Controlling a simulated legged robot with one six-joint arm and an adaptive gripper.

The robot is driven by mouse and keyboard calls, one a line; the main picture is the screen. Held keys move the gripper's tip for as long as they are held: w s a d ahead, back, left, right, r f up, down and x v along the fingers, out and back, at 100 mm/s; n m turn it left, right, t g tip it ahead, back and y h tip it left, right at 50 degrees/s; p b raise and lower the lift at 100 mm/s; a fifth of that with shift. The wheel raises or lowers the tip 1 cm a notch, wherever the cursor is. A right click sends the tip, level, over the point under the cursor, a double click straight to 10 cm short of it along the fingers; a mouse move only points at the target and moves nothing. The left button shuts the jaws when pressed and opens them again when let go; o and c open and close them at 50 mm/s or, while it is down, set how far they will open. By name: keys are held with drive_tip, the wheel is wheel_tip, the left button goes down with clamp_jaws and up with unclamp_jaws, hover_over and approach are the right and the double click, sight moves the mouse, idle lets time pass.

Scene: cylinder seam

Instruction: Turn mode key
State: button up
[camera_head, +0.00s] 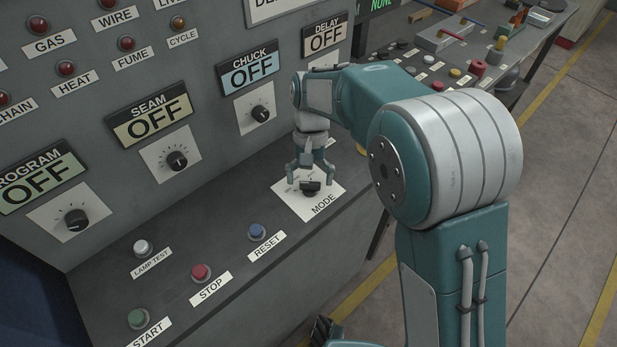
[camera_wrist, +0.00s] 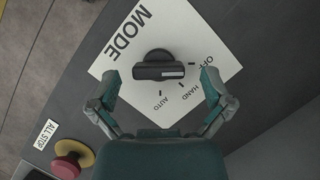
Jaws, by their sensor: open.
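The black mode key (camera_head: 311,187) stands on a white plate labelled MODE (camera_head: 325,207) on the console ledge. In the wrist view the key (camera_wrist: 159,70) has a bar-shaped grip lying across the picture, with a pale mark at its right end. That end points near the OFF mark; HAND and AUTO are printed beside it on the plate (camera_wrist: 187,32). My gripper (camera_head: 306,181) hangs just above the key. In the wrist view its two fingers (camera_wrist: 160,92) are spread wide, one on each side of the key, apart from it. Nothing is between them except the key below.
A red all-stop button (camera_wrist: 66,167) on a yellow base is near the plate. Along the ledge sit the blue reset (camera_head: 257,230), red stop (camera_head: 201,272), green start (camera_head: 138,319) and white lamp-test (camera_head: 143,247) buttons. The upright panel with the chuck knob (camera_head: 261,113) rises behind.

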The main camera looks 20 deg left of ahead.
drive_tip(key=shift+r, duration=0.1)
drive_tip(key=v, duration=1.1)
drive_tip(key=shift+w+r, duration=0.3)
drive_tip(key=shift+a, duration=0.1)
drive_tip(key=s+d+r+m+t+y, duration=0.15)
drive_tip(key=d+r, duration=0.25)
drive_tip(key=d, duration=0.6)
drive_tip(key=s+d+r+m+t+y, duration=0.1)
drive_tip(key=s+d+r+t, duration=0.25)
drive_tip(key=d, duration=0.75)
drive_tip(key=s+d+f+t, duration=0.1)
drive_tip(key=s+d+t, duration=0.1)
drive_tip(key=s+d, duration=0.4)
drive_tip(key=s+d+f+m+t+h, duration=0.1)
drive_tip(key=s+d+f+t, duration=0.1)
drive_tip(key=s+d, duration=0.4)
drive_tip(key=shift+s+d+f+t, duration=0.2)
drive_tip(key=shift+f+t, duration=0.1)
drive_tip(key=shift+t, duration=0.1)
